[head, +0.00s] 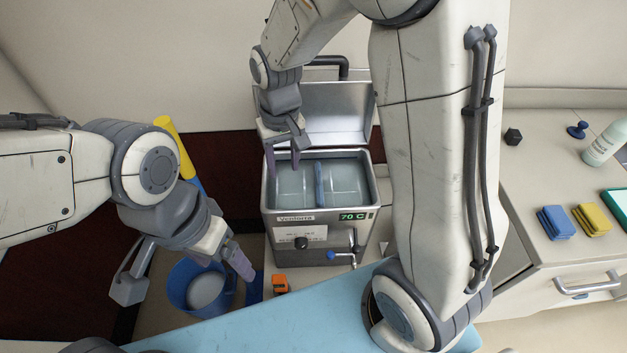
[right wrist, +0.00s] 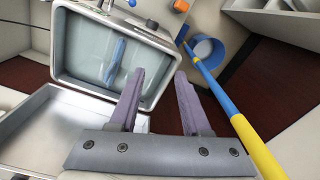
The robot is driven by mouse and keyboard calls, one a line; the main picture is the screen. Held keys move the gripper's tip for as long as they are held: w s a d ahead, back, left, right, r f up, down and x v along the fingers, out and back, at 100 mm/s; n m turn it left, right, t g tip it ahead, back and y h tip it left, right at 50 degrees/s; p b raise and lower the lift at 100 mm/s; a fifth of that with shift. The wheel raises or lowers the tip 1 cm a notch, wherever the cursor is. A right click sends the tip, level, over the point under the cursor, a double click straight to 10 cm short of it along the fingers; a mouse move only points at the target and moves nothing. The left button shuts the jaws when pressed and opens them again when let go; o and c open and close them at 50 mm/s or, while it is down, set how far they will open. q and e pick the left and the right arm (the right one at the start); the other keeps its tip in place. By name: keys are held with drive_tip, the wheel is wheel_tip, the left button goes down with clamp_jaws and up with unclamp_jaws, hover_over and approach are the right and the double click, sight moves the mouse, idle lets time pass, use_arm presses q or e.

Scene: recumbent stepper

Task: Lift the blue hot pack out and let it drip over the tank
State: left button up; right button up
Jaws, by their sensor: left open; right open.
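The steel tank (head: 319,226) stands open in the middle of the head view, its front display reading 70 C. The blue hot pack (head: 321,184) shows as a narrow upright strip in the tank's middle, and in the right wrist view (right wrist: 115,58) as a slim blue strip. My right gripper (head: 284,158) is open and empty at the tank's rear left. In the right wrist view its fingers (right wrist: 163,88) are apart, off to the side of the pack. My left gripper (head: 185,278) is open and empty over the blue bucket, away from the tank.
The raised lid (head: 325,112) stands behind the tank. A blue bucket (head: 182,292) and an orange item (head: 280,284) lie front left. A yellow-and-blue pole (head: 175,143) leans at left. A light-blue surface (head: 260,325) lies in front. The right counter holds folded cloths (head: 556,223) and a bottle (head: 606,143).

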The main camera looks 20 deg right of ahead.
sight(319, 174)
drive_tip(key=w+d+f+m, duration=0.1)
drive_tip(key=w+d+f, duration=0.2)
drive_tip(key=f, duration=0.1)
drive_tip(key=w+d+f+m+p, duration=0.1)
drive_tip(key=w+d+f, duration=0.1)
drive_tip(key=d+f, duration=0.2)
drive_tip(key=w+d+f+m+p, duration=0.1)
drive_tip(key=w+d+f+m, duration=0.1)
drive_tip(key=w+d+f, duration=0.1)
drive_tip(key=shift+w+d+f, duration=0.2)
drive_tip(key=shift+d+f, duration=0.1)
drive_tip(key=shift+f, duration=0.2)
drive_tip(key=shift+w+d+f, duration=0.15)
drive_tip(key=shift+d+f, duration=0.15)
drive_tip(key=shift+f, duration=0.15)
wheel_tip(319, 174, down, 5)
drive_tip(key=p, duration=0.3)
drive_tip(key=shift+d, duration=0.1)
drive_tip(key=shift+f, duration=0.3)
drive_tip(key=shift+c, duration=0.3)
clamp_jaws()
drive_tip(key=shift+w+r, duration=0.1)
